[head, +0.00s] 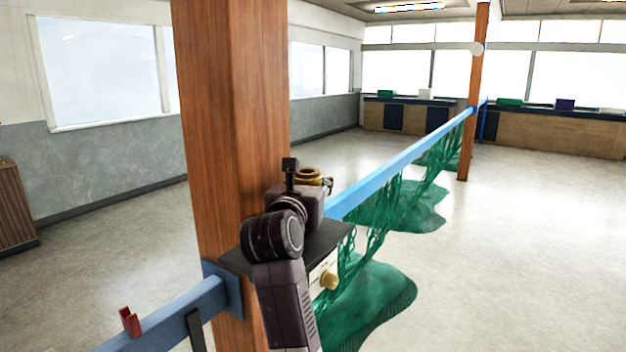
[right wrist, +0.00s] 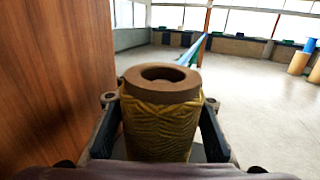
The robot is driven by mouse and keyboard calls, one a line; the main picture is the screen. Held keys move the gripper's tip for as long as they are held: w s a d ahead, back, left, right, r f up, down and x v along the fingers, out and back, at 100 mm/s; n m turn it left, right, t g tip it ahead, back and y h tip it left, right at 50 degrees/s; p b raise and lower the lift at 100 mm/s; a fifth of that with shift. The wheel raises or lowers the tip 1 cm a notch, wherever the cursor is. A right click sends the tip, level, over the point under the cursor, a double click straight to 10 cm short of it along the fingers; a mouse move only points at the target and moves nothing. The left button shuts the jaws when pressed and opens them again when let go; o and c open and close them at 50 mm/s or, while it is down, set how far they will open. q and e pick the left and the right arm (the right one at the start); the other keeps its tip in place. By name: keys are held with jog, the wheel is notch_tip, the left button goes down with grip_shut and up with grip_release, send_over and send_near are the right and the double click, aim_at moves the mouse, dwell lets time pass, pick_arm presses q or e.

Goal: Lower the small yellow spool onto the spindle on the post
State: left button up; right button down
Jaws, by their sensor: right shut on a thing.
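The small yellow spool (right wrist: 160,125) stands upright close in front of the right wrist camera. It has yellow twine around a brown core with a round hole in its top. My right gripper (right wrist: 160,110) is shut on it, with a dark finger on each side. In the head view the spool (head: 308,173) shows partly behind my right wrist, above a dark shelf (head: 335,240) on the wooden post (head: 225,130). I cannot see the spindle; the spool and my arm may hide it. My left gripper is not in view.
The post stands close at the left in the right wrist view (right wrist: 55,80). A blue rail (head: 400,160) with green netting (head: 365,300) runs to a far post (head: 472,130). A yellow knob (head: 329,281) sits below the shelf. A red clip (head: 130,322) is on the near rail.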

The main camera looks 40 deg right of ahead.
jog(key=shift+f+b, duration=0.35)
jog(key=shift+f, duration=0.2)
jog(key=c, duration=1.2)
grip_release()
jog(key=shift+o, duration=0.2)
jog(key=v, duration=0.8)
jog(key=shift+s, duration=0.1)
jog(key=shift+r, duration=0.15)
